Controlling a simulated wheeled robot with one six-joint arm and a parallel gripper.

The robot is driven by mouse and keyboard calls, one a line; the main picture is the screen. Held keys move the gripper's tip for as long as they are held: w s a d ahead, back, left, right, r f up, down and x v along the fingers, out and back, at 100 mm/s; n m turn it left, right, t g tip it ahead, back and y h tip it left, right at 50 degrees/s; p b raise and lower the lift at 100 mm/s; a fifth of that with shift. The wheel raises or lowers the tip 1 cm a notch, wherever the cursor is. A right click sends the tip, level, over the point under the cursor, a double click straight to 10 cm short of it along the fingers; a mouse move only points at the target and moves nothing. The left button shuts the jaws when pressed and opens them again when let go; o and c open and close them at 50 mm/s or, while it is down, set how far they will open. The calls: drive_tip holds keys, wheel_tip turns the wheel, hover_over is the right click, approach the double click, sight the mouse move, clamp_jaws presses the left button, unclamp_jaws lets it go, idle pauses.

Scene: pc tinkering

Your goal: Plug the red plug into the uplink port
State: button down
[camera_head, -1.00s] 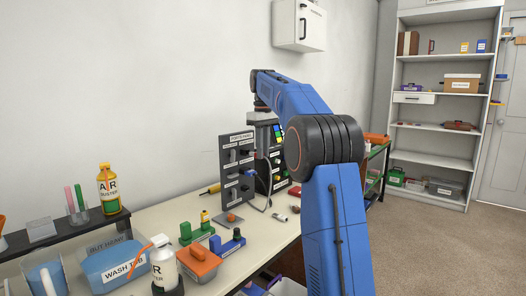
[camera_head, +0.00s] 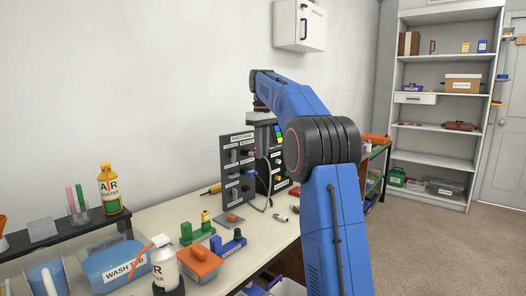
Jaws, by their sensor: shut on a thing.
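The dark grey ports panel (camera_head: 237,165) stands upright on the bench, with labelled rows of ports too small to read, so I cannot tell which is the uplink port. My gripper (camera_head: 262,120) points down from the arm's far end, just right of the panel's upper edge. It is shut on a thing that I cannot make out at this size. Its fingertips are partly hidden among the panel and the equipment behind. I cannot pick out the red plug. A thin cable (camera_head: 268,204) loops down to the bench at the panel's right side.
A dark unit with coloured keys (camera_head: 278,133) stands behind my gripper. Small loose parts (camera_head: 281,218) lie right of the panel.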

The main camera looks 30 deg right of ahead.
drive_tip(key=shift+w+a, duration=0.3)
drive_tip(key=shift+w, duration=0.5)
drive_tip(key=shift+w+a, duration=0.25)
drive_tip(key=shift+w, duration=0.5)
drive_tip(key=c, duration=1.5)
unclamp_jaws()
drive_tip(key=shift+c, duration=0.2)
drive_tip(key=shift+r, duration=0.1)
drive_tip(key=shift+r, duration=2.4)
